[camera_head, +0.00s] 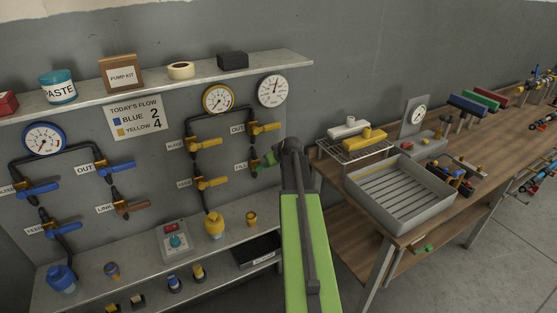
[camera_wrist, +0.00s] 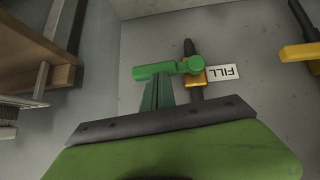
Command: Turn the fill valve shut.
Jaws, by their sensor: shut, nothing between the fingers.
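The fill valve has a green lever (camera_wrist: 155,71) on a brass body (camera_wrist: 194,78), beside an upside-down FILL label (camera_wrist: 222,73) in the wrist view. The lever lies crosswise to the dark vertical pipe and points left there. My gripper (camera_wrist: 158,92) is shut and empty, its fingers just below the lever; whether they touch it I cannot tell. In the head view the green valve (camera_head: 257,166) shows beside its FILL label (camera_head: 241,167), partly hidden by the end of my arm.
A yellow OUT lever (camera_head: 265,129) sits just above the fill valve, and more yellow levers (camera_head: 211,183) are to its left. A shelf (camera_head: 150,85) runs above the panel. A workbench with a grey tray (camera_head: 400,215) and a wire rack (camera_head: 350,150) stands to the right.

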